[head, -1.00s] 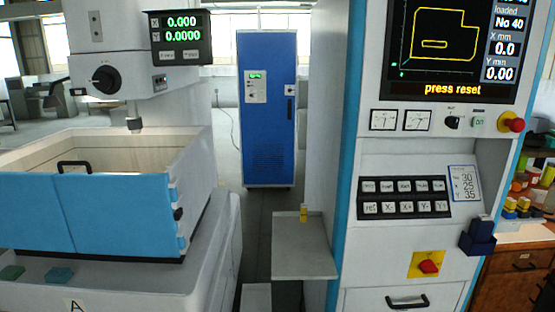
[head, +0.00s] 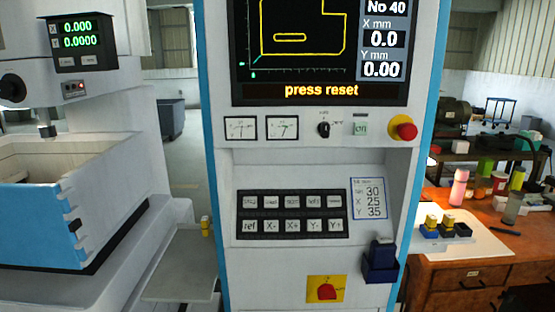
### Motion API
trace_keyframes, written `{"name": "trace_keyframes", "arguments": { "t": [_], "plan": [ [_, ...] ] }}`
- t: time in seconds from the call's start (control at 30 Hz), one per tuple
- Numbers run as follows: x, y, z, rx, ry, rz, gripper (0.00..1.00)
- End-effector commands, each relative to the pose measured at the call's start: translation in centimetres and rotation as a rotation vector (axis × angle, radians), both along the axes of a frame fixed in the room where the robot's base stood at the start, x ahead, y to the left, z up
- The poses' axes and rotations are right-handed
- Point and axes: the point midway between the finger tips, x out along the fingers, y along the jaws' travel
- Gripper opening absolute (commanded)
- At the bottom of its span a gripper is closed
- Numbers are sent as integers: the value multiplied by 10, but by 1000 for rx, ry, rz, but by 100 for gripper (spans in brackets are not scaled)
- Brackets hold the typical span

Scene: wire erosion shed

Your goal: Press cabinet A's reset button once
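The white and blue control cabinet (head: 270,165) fills the middle of the head view, facing me. Its screen (head: 320,50) shows a yellow outline and the orange words "press reset". Below is a black key panel (head: 292,214) with two rows of pale keys. The lower row reads ref, X-, X+, Y-, Y+. The top-row keys (head: 292,202) have labels too small to read surely, so I cannot tell which is reset. No letter shows on the cabinet now. My gripper is not in view.
A red mushroom button (head: 403,129) and a red switch on a yellow plate (head: 326,290) sit on the cabinet. A blue holder (head: 381,266) juts out at right. A grey shelf (head: 182,270) juts out at left. A cluttered wooden bench (head: 465,260) stands right.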

Motion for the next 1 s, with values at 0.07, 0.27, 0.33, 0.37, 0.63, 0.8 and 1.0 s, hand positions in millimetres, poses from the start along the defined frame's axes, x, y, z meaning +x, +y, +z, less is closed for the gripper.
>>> {"name": "trace_keyframes", "arguments": {
  "t": [0.07,0.27,0.33,0.37,0.63,0.8,1.0],
  "plan": [
    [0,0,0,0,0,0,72],
    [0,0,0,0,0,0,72],
    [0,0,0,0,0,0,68],
    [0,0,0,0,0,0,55],
    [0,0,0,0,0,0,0],
    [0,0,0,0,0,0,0],
    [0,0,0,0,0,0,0]
  ]
}}
